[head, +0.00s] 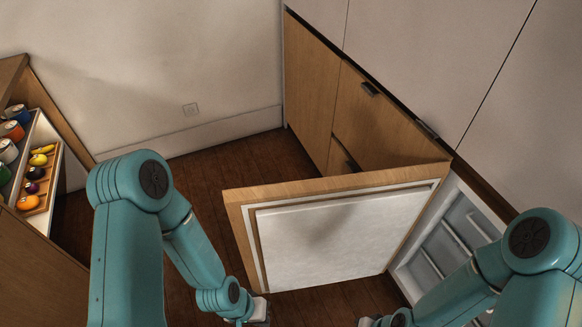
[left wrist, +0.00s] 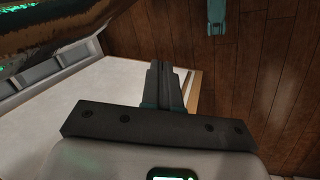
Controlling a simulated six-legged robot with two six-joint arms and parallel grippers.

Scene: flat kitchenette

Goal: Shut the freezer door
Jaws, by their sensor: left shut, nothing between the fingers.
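The freezer door (head: 325,240) stands wide open, its white inner panel and wooden rim facing me. The freezer compartment (head: 450,240), pale with shelf ridges, is open at the right, partly hidden by my right arm. My left gripper (head: 260,312) is low, near the door's bottom left corner; its fingers are shut and empty. In the left wrist view the fingers (left wrist: 166,80) lie in front of the white panel (left wrist: 100,95), close to its wooden edge (left wrist: 193,90). I cannot tell whether they touch. My right gripper (head: 368,321) is only partly visible at the bottom edge.
Wooden cabinets with dark handles (head: 370,120) stand behind the door. At the left, an open cabinet holds cans and a tray of fruit (head: 38,185). The dark wooden floor (head: 200,170) is clear between the left cabinet and the door.

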